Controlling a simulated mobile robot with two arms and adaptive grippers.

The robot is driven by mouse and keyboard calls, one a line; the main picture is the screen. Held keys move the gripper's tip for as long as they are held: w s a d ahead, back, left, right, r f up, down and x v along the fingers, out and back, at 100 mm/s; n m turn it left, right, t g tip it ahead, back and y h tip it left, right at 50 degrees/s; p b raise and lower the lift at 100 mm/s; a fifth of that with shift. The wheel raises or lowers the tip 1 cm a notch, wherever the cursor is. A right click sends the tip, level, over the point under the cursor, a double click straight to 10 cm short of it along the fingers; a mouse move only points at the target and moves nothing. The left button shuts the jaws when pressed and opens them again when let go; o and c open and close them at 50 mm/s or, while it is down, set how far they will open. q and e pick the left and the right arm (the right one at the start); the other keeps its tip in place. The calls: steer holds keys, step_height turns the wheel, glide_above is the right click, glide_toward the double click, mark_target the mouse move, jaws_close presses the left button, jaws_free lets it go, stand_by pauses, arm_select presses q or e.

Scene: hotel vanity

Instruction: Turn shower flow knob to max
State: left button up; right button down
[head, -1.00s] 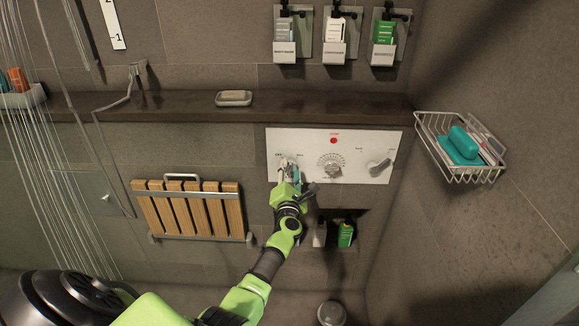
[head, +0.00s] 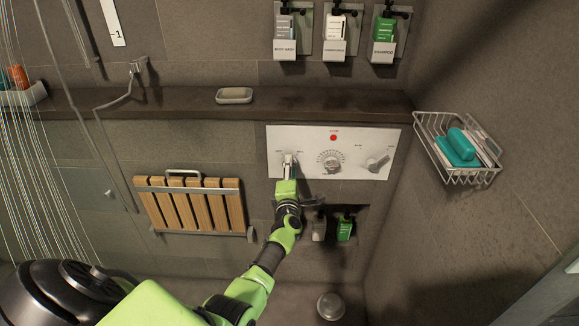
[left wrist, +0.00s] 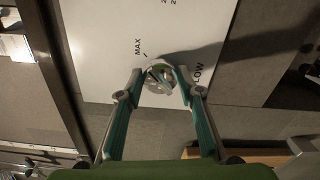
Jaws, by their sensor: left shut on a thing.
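The white shower control panel (head: 358,173) is on the tiled wall below the dark ledge. My left gripper (head: 288,162) is at the left knob on this panel and covers most of it. In the left wrist view the round metal flow knob (left wrist: 160,82) sits between my two teal fingertips, and the gripper (left wrist: 161,74) is shut on it from both sides. The word MAX (left wrist: 138,46) is printed beside the knob, with a small mark near it, and LOW or FLOW is printed on the other side. My right gripper is not in view.
A dial (head: 332,162) and a lever knob (head: 377,163) are right of my gripper. Bottles (head: 344,228) stand in the niche below. A folded wooden seat (head: 195,208) is on the left, and a wire basket (head: 458,148) is on the right wall.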

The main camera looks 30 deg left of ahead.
arm_select(q)
steer(key=shift+a+r+y, duration=0.4)
steer(key=shift+a+r, duration=0.35)
steer(key=shift+r, duration=0.3)
steer(key=shift+c, duration=0.2)
steer(key=o, duration=1.1)
steer(key=shift+s+a, duration=0.1)
steer(key=shift+s, duration=0.1)
